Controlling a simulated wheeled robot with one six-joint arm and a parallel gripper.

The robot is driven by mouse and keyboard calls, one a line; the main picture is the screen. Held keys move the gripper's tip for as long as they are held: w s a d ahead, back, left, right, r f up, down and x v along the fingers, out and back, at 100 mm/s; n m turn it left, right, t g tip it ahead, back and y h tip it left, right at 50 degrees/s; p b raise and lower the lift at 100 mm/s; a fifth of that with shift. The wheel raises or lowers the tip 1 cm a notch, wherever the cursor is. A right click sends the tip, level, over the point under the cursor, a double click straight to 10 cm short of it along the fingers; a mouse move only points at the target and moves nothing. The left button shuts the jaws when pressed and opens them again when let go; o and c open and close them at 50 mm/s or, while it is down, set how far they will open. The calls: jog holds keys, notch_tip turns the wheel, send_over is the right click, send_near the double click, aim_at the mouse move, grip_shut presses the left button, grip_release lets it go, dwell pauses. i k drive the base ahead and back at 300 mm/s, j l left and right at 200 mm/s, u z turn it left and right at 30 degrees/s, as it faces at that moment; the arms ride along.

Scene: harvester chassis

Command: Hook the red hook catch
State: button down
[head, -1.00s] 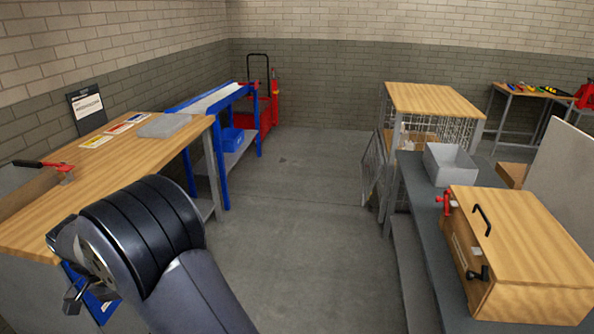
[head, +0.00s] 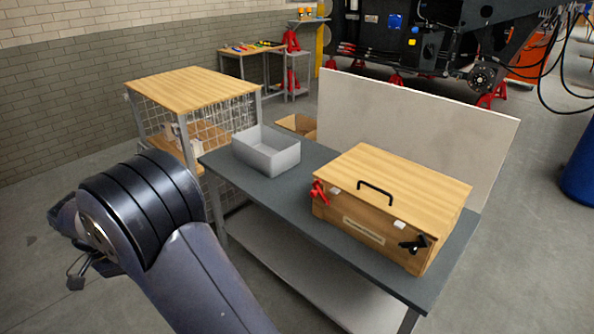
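The red hook catch (head: 319,193) is on the left end of the front face of a wooden box (head: 370,213). Whether it is hooked is too small to tell. A black catch (head: 414,244) is on the right end of the same face. My gripper (head: 78,272) is at the far left, well away from the box and partly hidden behind my own arm. Its fingers are too small and dark to read.
The box stands on a grey bench (head: 281,206) beside a grey open bin (head: 266,152). A pale panel (head: 415,135) stands behind the bench. A wire cage with a wooden top (head: 193,88) is at the left. Open floor (head: 60,190) lies left of the cage.

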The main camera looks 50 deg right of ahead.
aim_at(313, 194)
jog(key=i+l+z, duration=0.15)
jog(key=z, duration=0.3)
jog(key=i+z, duration=0.3)
jog(key=z, duration=0.15)
jog(key=i+z, duration=0.25)
jog(key=z, duration=0.2)
jog(key=i+j+z, duration=0.15)
jog(key=z, duration=0.35)
jog(key=i+z, duration=0.15)
jog(key=i, duration=0.2)
jog(key=u, duration=0.2)
